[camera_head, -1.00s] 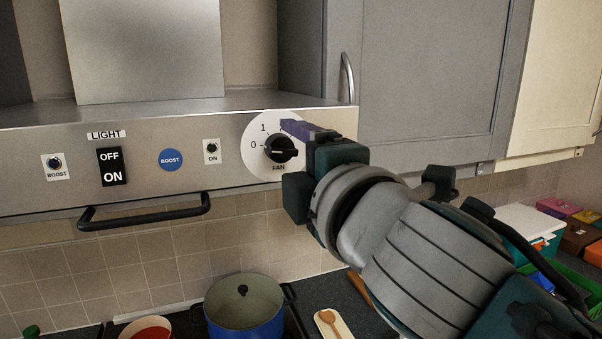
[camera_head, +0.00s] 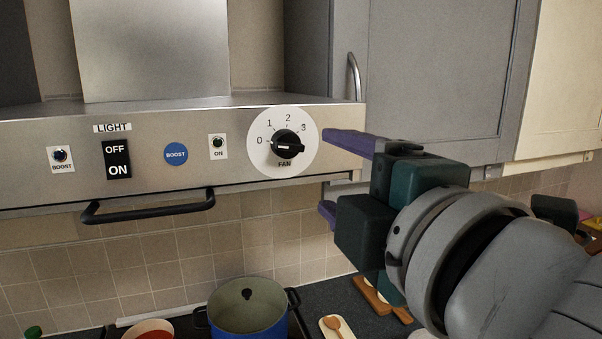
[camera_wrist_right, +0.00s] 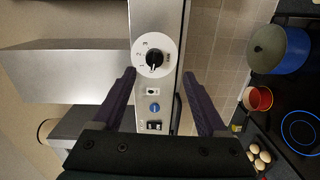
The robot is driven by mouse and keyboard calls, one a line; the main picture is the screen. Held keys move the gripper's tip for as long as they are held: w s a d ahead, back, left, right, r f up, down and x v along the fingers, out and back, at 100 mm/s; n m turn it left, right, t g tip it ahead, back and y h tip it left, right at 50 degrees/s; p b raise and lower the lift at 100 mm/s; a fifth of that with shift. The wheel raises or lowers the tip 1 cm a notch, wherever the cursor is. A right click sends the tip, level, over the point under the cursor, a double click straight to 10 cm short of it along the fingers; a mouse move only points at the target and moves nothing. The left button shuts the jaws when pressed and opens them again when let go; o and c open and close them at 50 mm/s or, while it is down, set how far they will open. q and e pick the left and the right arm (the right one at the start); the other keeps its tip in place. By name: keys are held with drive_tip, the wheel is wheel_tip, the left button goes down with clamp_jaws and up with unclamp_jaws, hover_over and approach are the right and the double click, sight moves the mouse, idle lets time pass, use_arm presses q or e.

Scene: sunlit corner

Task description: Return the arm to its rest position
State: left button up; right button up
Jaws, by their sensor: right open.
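My right gripper (camera_head: 326,174) is open and empty, to the right of the fan knob and apart from it. Its two purple fingers also show in the right wrist view (camera_wrist_right: 164,100), spread apart with the hood panel beyond them. The black fan knob (camera_head: 287,144) sits on a white dial marked 0, 1, 2 and 3 on the steel range hood; it also shows in the right wrist view (camera_wrist_right: 154,59). My left gripper is not in view.
The hood's black handle bar (camera_head: 148,207) juts out below the panel. A grey cupboard (camera_head: 430,80) stands behind my right arm. Below are a blue pot (camera_head: 248,318), a red pot (camera_head: 150,331) and a wooden spoon on a rest (camera_head: 334,326). Tiled wall lies between hood and counter.

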drive_tip(key=s+d+f+m+g+h+p, duration=0.1)
drive_tip(key=s+d+f+m+g+p, duration=0.1)
drive_tip(key=s+d+f+m+g, duration=0.2)
drive_tip(key=s+d+f+m+g+h+p, duration=0.2)
drive_tip(key=s+d+f+m+g, duration=0.2)
drive_tip(key=s+m, duration=0.4)
drive_tip(key=s+d+f+m+g+h+p, duration=0.1)
drive_tip(key=s+d+f+m+g, duration=0.3)
drive_tip(key=s, duration=0.8)
drive_tip(key=d+m+g+p, duration=0.1)
drive_tip(key=d+m, duration=0.1)
drive_tip(key=shift+s+f+m+h, duration=0.15)
drive_tip(key=shift+f+m+h, duration=0.15)
